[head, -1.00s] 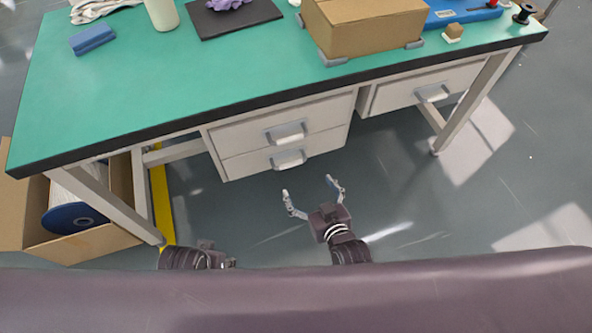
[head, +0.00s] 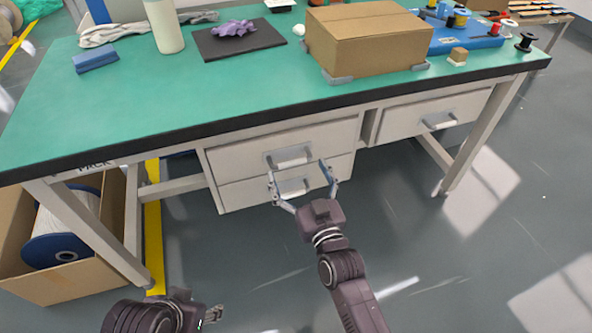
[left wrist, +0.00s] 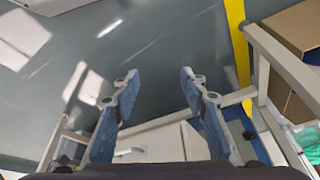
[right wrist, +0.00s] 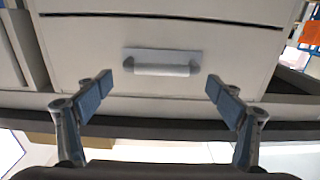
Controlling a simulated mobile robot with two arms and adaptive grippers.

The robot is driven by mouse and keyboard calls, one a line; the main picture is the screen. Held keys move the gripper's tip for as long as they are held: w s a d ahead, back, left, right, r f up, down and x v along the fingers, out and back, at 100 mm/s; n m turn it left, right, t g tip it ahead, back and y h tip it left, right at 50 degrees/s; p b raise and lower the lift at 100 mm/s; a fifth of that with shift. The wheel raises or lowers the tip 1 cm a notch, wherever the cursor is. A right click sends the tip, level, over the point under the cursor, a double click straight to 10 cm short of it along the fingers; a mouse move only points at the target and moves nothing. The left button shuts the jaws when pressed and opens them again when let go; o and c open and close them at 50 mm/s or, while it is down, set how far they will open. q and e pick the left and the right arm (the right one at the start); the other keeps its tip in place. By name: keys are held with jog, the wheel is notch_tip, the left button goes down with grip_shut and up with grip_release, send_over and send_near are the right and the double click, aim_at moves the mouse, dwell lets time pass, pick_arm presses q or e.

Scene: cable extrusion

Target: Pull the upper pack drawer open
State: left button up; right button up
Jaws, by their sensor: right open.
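The upper pack drawer (head: 235,158) is a pale grey front under the green bench, flush and shut. Its handle (head: 288,156) is a pale bar on a grey plate; it also shows in the right wrist view (right wrist: 163,67). A lower drawer (head: 235,195) sits beneath it, also shut. My right gripper (head: 297,170) is open and empty in front of the drawers. In the right wrist view its fingertips (right wrist: 157,86) stand on either side of the upper handle, apart from it. My left gripper (left wrist: 158,78) is open and empty, low at the left near the bench leg.
The green bench (head: 190,105) overhangs the drawers with a dark edge. It carries a cardboard box (head: 365,38). Another drawer (head: 430,115) is at the right. An open carton (head: 95,268) with a cable spool (head: 60,235) stands at lower left. The floor before the drawers is clear.

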jog(key=shift+w+a, duration=0.25)
jog(key=shift+w, duration=0.45)
pick_arm(q)
jog(key=shift+w+d+r+t, duration=0.15)
jog(key=shift+w+t, duration=0.05)
jog(key=shift+w, duration=0.3)
jog(key=shift+w+d+r+t, duration=0.1)
jog(key=shift+w+t, duration=0.1)
jog(key=shift+w, duration=0.25)
pick_arm(e)
jog(key=shift+c, duration=0.4)
jog(key=shift+s+d+r, duration=0.1)
jog(key=shift+r, duration=0.05)
jog(key=c, duration=1.5)
pick_arm(q)
jog(key=shift+s, duration=0.15)
pick_arm(e)
jog(key=shift+r, duration=0.2)
jog(key=shift+c, duration=1.1)
pick_arm(q)
jog(key=shift+r, duration=0.1)
